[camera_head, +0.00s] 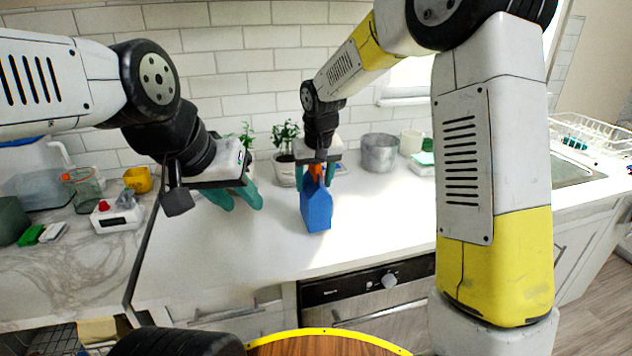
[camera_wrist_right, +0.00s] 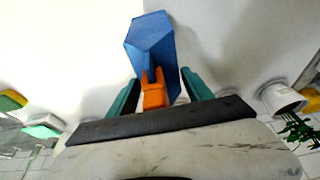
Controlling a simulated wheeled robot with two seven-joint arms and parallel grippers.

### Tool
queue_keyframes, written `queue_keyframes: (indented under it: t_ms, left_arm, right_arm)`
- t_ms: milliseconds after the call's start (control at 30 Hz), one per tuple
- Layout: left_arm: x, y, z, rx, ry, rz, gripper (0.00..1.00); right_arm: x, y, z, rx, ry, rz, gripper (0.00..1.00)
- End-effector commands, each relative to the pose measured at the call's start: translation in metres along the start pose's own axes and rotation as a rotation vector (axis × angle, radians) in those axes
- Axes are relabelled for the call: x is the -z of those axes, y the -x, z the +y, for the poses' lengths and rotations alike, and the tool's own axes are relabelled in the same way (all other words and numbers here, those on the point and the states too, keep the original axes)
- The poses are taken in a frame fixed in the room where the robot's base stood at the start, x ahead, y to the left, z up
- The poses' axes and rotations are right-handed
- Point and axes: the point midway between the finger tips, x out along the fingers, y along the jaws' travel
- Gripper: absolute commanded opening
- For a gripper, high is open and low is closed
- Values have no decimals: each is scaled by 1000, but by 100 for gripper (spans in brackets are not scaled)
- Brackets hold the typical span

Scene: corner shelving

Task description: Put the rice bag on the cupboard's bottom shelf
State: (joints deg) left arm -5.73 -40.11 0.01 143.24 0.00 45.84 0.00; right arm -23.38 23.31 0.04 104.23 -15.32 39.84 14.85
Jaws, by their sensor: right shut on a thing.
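A blue bag-shaped thing (camera_head: 316,208) with an orange top piece is the only likely rice bag in view. It is upright over the white counter; I cannot tell whether its base touches. My right gripper (camera_head: 315,174) points down from above, shut on its orange top. In the right wrist view, the orange piece of the blue bag (camera_wrist_right: 152,42) sits between the green fingers of my right gripper (camera_wrist_right: 160,92). My left gripper (camera_head: 236,197) is empty, its green fingers apart, over the counter to the left of the bag. I cannot make out the cupboard's bottom shelf.
The white counter (camera_head: 215,245) is clear around the bag. Behind stand potted plants (camera_head: 285,160), a grey pot (camera_head: 380,153) and a white cup (camera_head: 411,142). A marble counter (camera_head: 75,265) at left holds a white scale (camera_head: 117,215) and jars. An oven (camera_head: 370,285) is below.

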Motion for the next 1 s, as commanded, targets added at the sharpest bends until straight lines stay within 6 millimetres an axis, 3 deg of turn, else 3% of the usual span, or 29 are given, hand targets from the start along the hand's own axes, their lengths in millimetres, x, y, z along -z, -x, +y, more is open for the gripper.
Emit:
queue_keyframes:
  t_ms: [167,533,567,633,667,1000]
  left_arm:
    - [0,0,0,0,0,0,36]
    - [0,0,0,0,0,0,36]
    - [0,0,0,0,0,0,36]
    - [0,0,0,0,0,0,36]
    - [0,0,0,0,0,0,36]
    - [0,0,0,0,0,0,36]
  right_arm:
    - [-5,-18,0,0,2,4,0]
    - [-5,-21,0,0,1,5,0]
    - [-6,-22,0,0,1,2,63]
    - [-6,-22,0,0,1,2,76]
    - [-6,-22,0,0,1,2,81]
    - [-6,-20,0,0,1,3,81]
